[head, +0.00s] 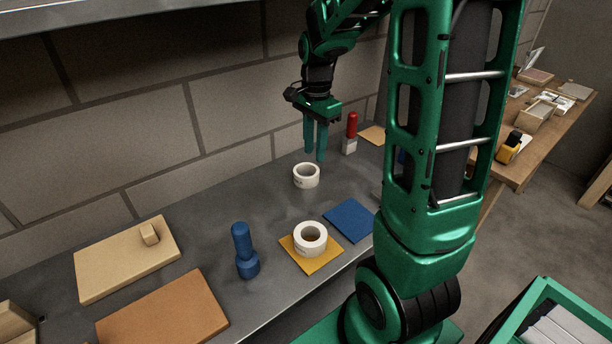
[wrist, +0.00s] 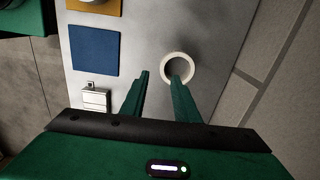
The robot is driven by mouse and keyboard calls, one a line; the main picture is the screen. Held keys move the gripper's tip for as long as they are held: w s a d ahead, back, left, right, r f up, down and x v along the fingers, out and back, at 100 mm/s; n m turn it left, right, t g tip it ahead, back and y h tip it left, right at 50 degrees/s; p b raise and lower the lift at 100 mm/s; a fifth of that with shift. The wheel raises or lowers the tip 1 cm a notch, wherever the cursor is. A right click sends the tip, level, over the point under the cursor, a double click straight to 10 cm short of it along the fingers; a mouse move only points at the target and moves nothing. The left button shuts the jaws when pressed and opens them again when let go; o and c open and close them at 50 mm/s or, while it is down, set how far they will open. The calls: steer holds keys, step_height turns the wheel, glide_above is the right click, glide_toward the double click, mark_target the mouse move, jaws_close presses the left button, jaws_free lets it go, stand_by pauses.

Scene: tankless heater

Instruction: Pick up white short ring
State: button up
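A white ring (head: 306,183) sits on the bare grey counter near the wall; in the wrist view it (wrist: 163,66) is beyond the fingertips, partly covered by the right-hand finger. A second white ring (head: 310,248) lies on a yellow square mat (head: 325,264) nearer the counter's front edge. I cannot surely tell which is the short one. My gripper (head: 314,157) points down above and slightly right of the ring near the wall. Its fingers are apart and empty, as the wrist view also shows (wrist: 160,75).
A blue square mat (head: 350,220) lies right of the yellow one. A red-and-white object (head: 350,132) stands behind my gripper by the wall. Wooden boards (head: 115,265) fill the left. A brick wall (head: 150,130) bounds the back.

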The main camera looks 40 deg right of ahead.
glide_above(312, 176)
step_height(312, 176, down, 6)
steer(key=shift+s+r, duration=0.1)
steer(key=shift+r, duration=0.05)
steer(key=shift+w+d+f, duration=0.1)
steer(key=shift+w+f, duration=0.05)
steer(key=shift+f, duration=1.2)
steer(key=shift+w+d+f, duration=0.1)
steer(key=shift+f, duration=1.25)
jaws_close()
